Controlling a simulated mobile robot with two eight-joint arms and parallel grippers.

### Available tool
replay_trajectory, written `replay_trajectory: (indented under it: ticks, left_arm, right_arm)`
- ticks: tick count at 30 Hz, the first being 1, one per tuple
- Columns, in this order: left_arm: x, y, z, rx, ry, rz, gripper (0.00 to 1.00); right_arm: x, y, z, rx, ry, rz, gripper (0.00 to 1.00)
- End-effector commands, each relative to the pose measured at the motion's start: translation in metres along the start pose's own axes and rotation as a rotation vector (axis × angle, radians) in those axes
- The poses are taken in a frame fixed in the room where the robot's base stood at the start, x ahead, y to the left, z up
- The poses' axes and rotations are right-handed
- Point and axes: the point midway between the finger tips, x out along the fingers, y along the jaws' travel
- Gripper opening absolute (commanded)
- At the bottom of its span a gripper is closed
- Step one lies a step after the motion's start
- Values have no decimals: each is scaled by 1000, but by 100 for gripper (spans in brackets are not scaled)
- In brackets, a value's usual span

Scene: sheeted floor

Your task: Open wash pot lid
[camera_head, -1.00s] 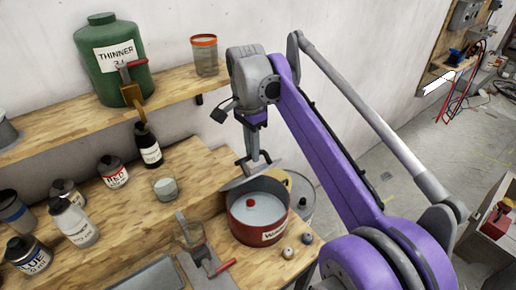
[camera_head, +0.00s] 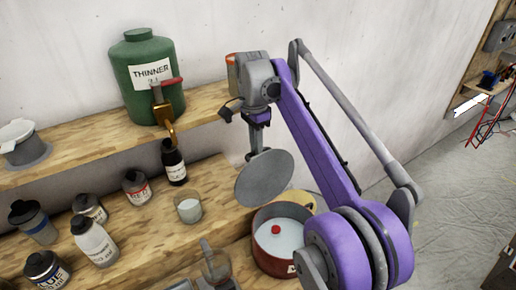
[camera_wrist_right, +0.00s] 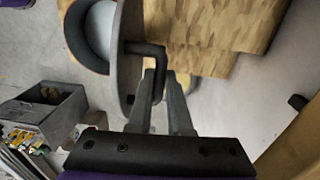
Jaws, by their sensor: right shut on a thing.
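The red wash pot (camera_head: 268,262) stands uncovered on the bench in the head view, holding pale liquid with a small red object (camera_head: 276,230) in it. My arm hides its right side. The grey round lid (camera_head: 264,178) hangs steeply tilted, above and behind the pot, clear of its rim. My right gripper (camera_head: 258,142) is shut on the lid's handle. In the right wrist view, the fingers (camera_wrist_right: 160,85) clasp the dark bent handle (camera_wrist_right: 150,48), with the lid seen edge-on to its left. My left gripper is not in view.
A glass of pale liquid (camera_head: 189,209), a dark bottle (camera_head: 174,165) and several paint bottles stand left of the pot. A green thinner jug (camera_head: 148,85) sits on the shelf above. A grey crate (camera_wrist_right: 40,115) is on the floor.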

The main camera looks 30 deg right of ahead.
Motion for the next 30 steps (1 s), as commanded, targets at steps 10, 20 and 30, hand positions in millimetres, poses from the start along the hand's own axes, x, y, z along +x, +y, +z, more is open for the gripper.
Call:
replay_trajectory:
  ticks: [10, 20, 30]
  left_arm:
    - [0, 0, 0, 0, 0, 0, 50]
    - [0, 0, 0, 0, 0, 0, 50]
    - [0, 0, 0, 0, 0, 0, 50]
  right_arm:
    - [0, -1, 1, -1, -2, -2, 0]
    - [0, -1, 1, 0, -1, -1, 42]
    - [-1, 0, 0, 0, 0, -1, 47]
